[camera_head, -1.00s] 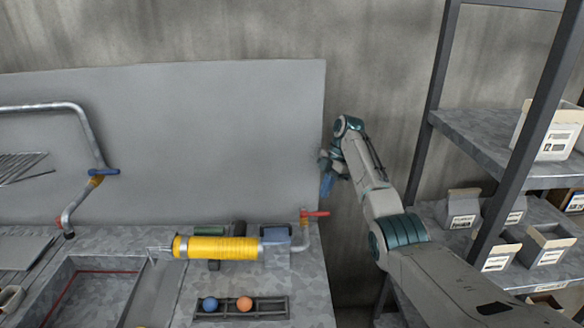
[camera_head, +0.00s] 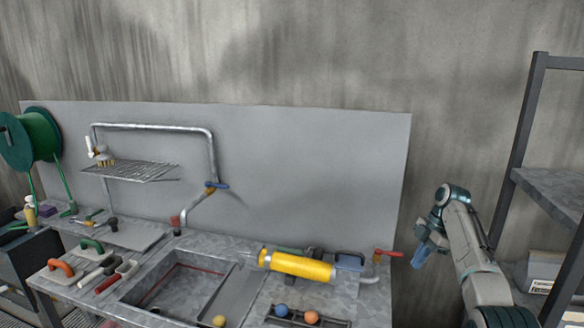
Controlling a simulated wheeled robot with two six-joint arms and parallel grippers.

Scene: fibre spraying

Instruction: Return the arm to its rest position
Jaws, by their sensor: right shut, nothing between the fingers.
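My right gripper (camera_head: 421,256) is at the right of the head view, in front of the bare wall between the workbench and the shelf rack. It is shut and empty, with its blue fingers pointing down and to the left. It is apart from the bench, to the right of the red valve handle (camera_head: 388,253). My right arm (camera_head: 466,240) comes up from the lower right corner. My left arm and gripper do not show.
The workbench (camera_head: 240,300) holds a yellow sprayer (camera_head: 300,266), a ball rack (camera_head: 340,322), a sink basin (camera_head: 185,285) and trowels (camera_head: 92,244). A green hose reel (camera_head: 35,138) stands far left. A metal shelf (camera_head: 555,190) stands at right, close to my arm.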

